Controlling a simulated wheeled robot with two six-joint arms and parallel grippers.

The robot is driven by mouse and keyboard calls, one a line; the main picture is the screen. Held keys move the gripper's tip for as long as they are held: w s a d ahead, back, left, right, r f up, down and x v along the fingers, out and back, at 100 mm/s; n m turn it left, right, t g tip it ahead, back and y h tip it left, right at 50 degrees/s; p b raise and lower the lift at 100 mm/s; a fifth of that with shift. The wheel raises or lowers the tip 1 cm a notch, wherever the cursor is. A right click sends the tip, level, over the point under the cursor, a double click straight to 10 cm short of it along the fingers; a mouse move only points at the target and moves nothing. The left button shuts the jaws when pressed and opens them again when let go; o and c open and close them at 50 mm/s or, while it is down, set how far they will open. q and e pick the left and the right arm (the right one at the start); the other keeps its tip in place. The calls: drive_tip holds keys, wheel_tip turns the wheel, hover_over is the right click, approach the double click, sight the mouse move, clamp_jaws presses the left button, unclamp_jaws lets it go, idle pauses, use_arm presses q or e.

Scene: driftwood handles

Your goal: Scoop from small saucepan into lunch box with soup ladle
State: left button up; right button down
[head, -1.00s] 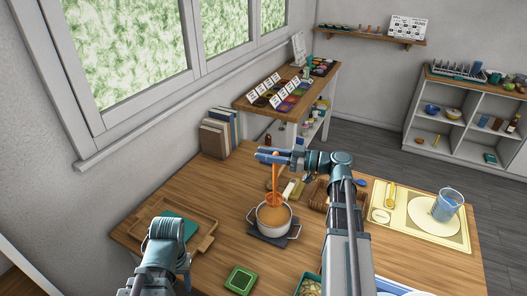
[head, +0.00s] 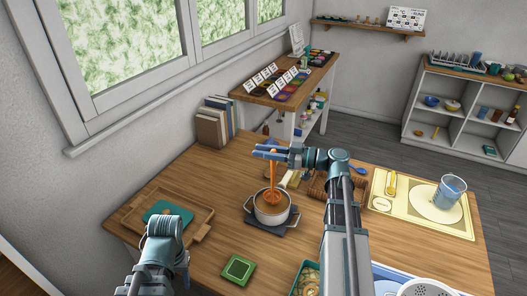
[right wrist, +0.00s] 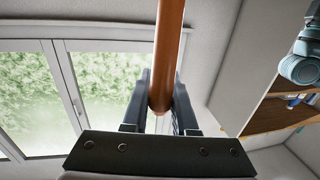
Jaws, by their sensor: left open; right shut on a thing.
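The small saucepan (head: 271,219) is a pale pot with two side handles and brownish-orange contents, standing on a dark mat. The orange soup ladle (head: 273,170) stands nearly upright, its lower end inside the saucepan's rim. My right gripper (head: 268,152) is shut on the ladle's handle above the pan; the handle also shows between the fingers in the right wrist view (right wrist: 167,60). A green-rimmed box (head: 296,290) with pale pieces inside, perhaps the lunch box, is partly hidden by my right arm. My left gripper (head: 163,226) is open near the wooden tray; its fingertips are hard to see.
A wooden tray (head: 203,232) with a teal item lies at the left. A small green square dish (head: 238,269) sits in front of the saucepan. A cream mat (head: 404,203) with a blue cup (head: 451,190) lies at the right. Bare table lies left of the saucepan.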

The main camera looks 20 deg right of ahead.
drive_tip(key=shift+f+b, duration=2.25)
drive_tip(key=shift+f, duration=0.25)
drive_tip(key=shift+r, duration=0.1)
wheel_tip(320, 180, up, 9)
drive_tip(key=p, duration=0.9)
drive_tip(key=shift+r+p, duration=0.15)
drive_tip(key=shift+p, duration=0.15)
wheel_tip(320, 180, up, 6)
drive_tip(key=p, duration=0.6)
